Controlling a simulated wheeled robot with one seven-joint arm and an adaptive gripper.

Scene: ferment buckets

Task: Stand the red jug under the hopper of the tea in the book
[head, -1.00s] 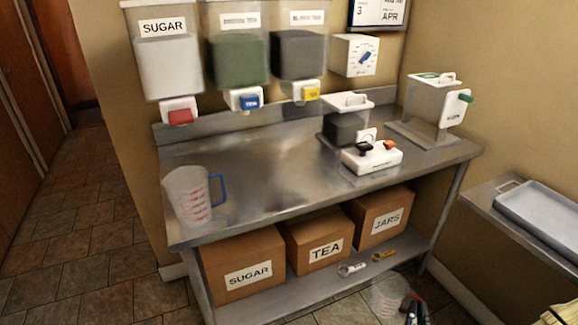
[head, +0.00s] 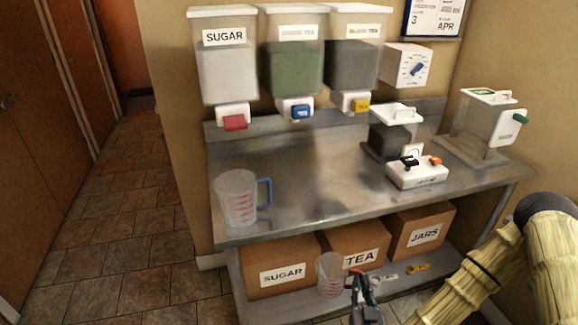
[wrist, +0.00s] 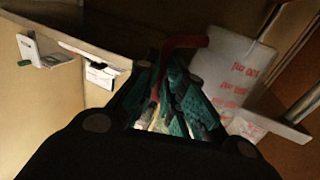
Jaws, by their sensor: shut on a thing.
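The red jug (head: 331,275) is a clear measuring jug with a red handle (wrist: 185,42). In the head view it is low, in front of the lower shelf. My gripper (head: 360,284) is shut on its handle, at the jug's right side. The wrist view shows the jug's clear wall (wrist: 235,80) with red marks beyond my fingers. Three hoppers hang on the wall: sugar (head: 226,70) with a red tap, a green-filled tea hopper (head: 291,68) with a blue tap, and a dark tea hopper (head: 352,68) with a yellow tap. I see no book clearly.
A blue-handled jug (head: 236,197) stands on the steel bench (head: 310,205) at left. A scale (head: 416,173), a lidded container (head: 392,130) and a dispenser (head: 487,120) stand at right. Bench space below the hoppers is clear. Boxes fill the shelf underneath.

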